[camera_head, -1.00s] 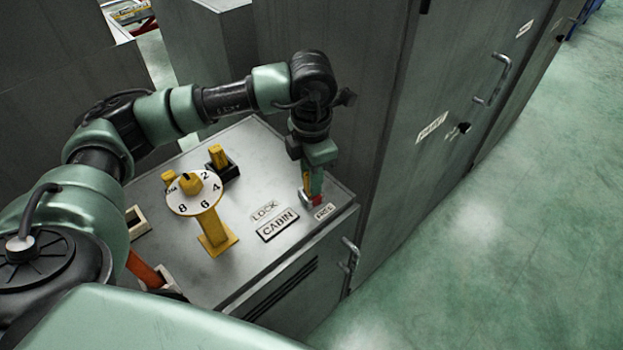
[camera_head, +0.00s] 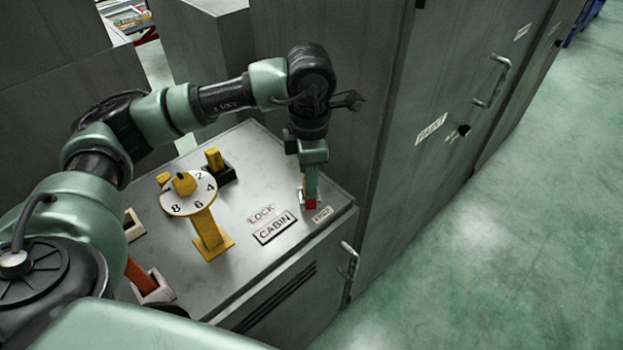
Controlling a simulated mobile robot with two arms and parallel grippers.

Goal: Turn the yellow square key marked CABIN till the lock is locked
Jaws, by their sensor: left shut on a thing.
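The CABIN label (camera_head: 275,227) lies on the grey cabinet top (camera_head: 185,270), with the LOCK label (camera_head: 261,214) behind it and a smaller label (camera_head: 322,214), probably FREE, to its right. My left gripper (camera_head: 310,202) points down at the cabinet top between the LOCK and right-hand labels. It is shut on the yellow key (camera_head: 302,187), of which only a thin strip shows beside the fingers. The lock under the fingers is hidden, so I cannot tell how far the key is turned. My right gripper is not in view.
A yellow stand with a white numbered dial (camera_head: 189,194) rises left of my gripper. Behind it a yellow block (camera_head: 214,159) sits in a black holder. An orange bar (camera_head: 140,276) stands in a pale socket nearby. Tall grey cabinets rise behind and right; green floor is clear at right.

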